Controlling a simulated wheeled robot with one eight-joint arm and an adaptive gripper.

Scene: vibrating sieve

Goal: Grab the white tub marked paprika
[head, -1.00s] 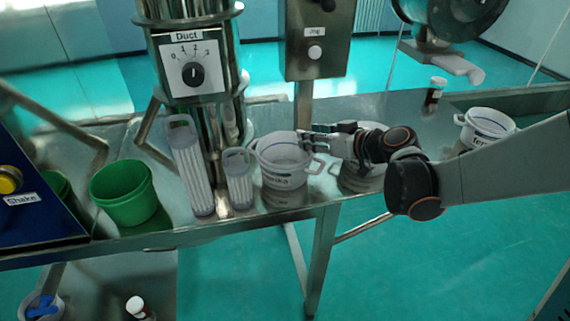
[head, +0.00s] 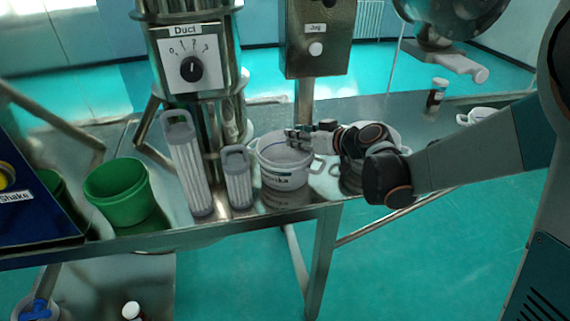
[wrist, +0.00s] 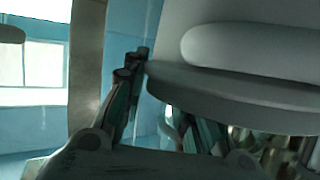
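The white tub (head: 284,176) stands on the steel table in the head view. It has side handles, and the visible end of its label reads "rika". My gripper (head: 298,138) is at the tub's right back rim, with its fingers reaching over the opening. In the wrist view, the tub's pale rim (wrist: 235,95) fills the upper right, very close. The fingers of my gripper (wrist: 158,115) stand apart there, one left of the rim and one partly hidden below it. I cannot tell whether they touch the tub.
Two grey ribbed containers (head: 188,165) and a green bucket (head: 122,195) stand left of the tub. A steel column with a dial (head: 190,70) rises behind. Another white tub (head: 388,135) is partly hidden behind my arm. A small bottle (head: 436,93) stands at the back right.

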